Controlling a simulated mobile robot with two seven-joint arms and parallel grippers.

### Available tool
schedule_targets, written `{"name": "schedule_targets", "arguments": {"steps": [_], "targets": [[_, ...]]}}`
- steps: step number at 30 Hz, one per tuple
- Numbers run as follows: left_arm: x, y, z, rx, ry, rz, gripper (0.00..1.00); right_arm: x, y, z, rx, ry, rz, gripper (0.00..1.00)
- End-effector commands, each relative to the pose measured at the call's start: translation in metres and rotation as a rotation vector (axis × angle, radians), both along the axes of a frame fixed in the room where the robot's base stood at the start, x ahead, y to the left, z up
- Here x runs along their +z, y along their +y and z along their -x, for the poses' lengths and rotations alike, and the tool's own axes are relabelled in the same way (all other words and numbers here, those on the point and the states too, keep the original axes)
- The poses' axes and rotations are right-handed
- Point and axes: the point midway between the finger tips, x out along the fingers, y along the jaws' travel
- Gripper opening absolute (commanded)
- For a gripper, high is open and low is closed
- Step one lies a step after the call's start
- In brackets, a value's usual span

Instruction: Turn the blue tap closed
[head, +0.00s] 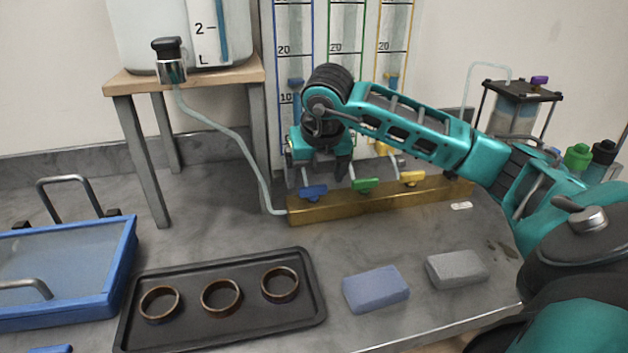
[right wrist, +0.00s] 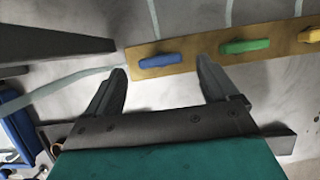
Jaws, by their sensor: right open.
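The blue tap (head: 313,192) is on the brass manifold bar (head: 345,207), at its left end. Its handle lies roughly along the bar. In the right wrist view the blue tap (right wrist: 158,61) shows between and just beyond my fingertips. My right gripper (head: 325,172) is open and empty, pointing down above and behind the blue tap in the head view. I see no clear contact with the tap. The green tap (head: 365,185) and yellow tap (head: 411,178) sit farther right on the bar. My left gripper is not in view.
Gauge tubes (head: 337,45) stand behind the bar. A hose (head: 235,137) runs from the tank's spout to the bar's left end. A wooden stand (head: 185,82), black tray (head: 220,330) with three rings, blue sponge (head: 376,289) and grey sponge (head: 456,268) are nearby.

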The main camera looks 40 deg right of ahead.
Motion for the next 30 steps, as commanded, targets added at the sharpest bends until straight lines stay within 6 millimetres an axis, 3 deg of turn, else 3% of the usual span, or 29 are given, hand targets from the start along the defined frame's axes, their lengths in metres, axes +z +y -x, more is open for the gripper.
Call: {"name": "schedule_targets", "arguments": {"steps": [6, 12, 18, 30], "targets": [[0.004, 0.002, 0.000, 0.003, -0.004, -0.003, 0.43, 0.049, 0.010, 0.016, 0.002, -0.006, -0.001, 0.87], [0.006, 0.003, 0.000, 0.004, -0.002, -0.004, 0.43, 0.079, 0.016, 0.027, 0.000, -0.003, -0.002, 0.87], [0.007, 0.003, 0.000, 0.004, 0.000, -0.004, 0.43, 0.090, 0.019, 0.032, -0.001, -0.002, -0.001, 0.87], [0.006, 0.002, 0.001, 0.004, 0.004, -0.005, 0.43, 0.090, 0.019, 0.032, -0.001, -0.001, -0.001, 0.87]]}}
